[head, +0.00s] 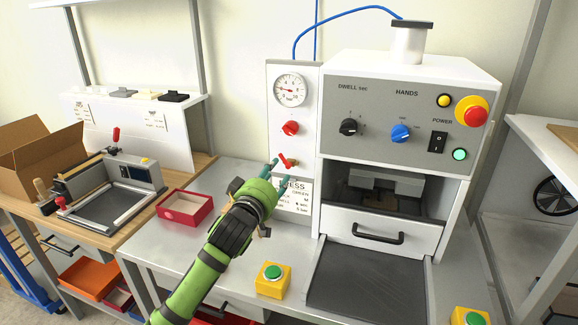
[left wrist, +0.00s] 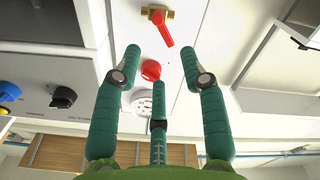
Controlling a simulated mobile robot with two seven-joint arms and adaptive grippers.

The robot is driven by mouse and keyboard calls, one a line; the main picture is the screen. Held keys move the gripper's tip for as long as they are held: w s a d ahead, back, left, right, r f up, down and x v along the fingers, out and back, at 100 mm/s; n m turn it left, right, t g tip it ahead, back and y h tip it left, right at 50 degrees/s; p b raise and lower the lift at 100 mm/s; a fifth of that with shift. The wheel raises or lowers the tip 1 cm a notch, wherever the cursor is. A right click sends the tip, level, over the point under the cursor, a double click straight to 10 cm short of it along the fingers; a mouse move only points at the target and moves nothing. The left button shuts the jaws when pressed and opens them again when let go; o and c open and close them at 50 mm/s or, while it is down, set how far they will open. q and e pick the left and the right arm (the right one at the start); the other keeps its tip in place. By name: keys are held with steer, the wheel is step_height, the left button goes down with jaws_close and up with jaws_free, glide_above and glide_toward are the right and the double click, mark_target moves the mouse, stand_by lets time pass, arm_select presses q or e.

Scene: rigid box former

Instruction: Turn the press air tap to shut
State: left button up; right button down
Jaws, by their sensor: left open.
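The press air tap (head: 286,162) is a small red lever on a brass body, low on the pale panel left of the press. In the left wrist view the tap (left wrist: 163,27) shows at the top, its lever lying at a slant across the brass body. My left gripper (head: 280,173) has three teal fingers, spread open and empty. It is in front of the panel, its fingertips close to the tap. In the left wrist view the gripper (left wrist: 161,56) points at the panel, with the lever beyond the gap between two fingertips. I see no contact. My right gripper is not in view.
A red regulator knob (head: 290,128) and a round gauge (head: 290,90) sit above the tap. The press (head: 410,110) stands close on the right, with a drawer handle (head: 380,238). A red tray (head: 184,207) and a yellow button box (head: 272,280) are on the bench.

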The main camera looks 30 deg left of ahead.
mark_target(284, 159)
arm_select(q)
steer(key=x, duration=0.3)
steer(key=p+x, duration=0.1)
steer(key=x, duration=0.1)
steer(key=shift+a, duration=0.3)
steer(key=shift+w, duration=0.4)
steer(key=shift+w+a, duration=0.1)
steer(key=shift+w, duration=0.3)
jaws_close()
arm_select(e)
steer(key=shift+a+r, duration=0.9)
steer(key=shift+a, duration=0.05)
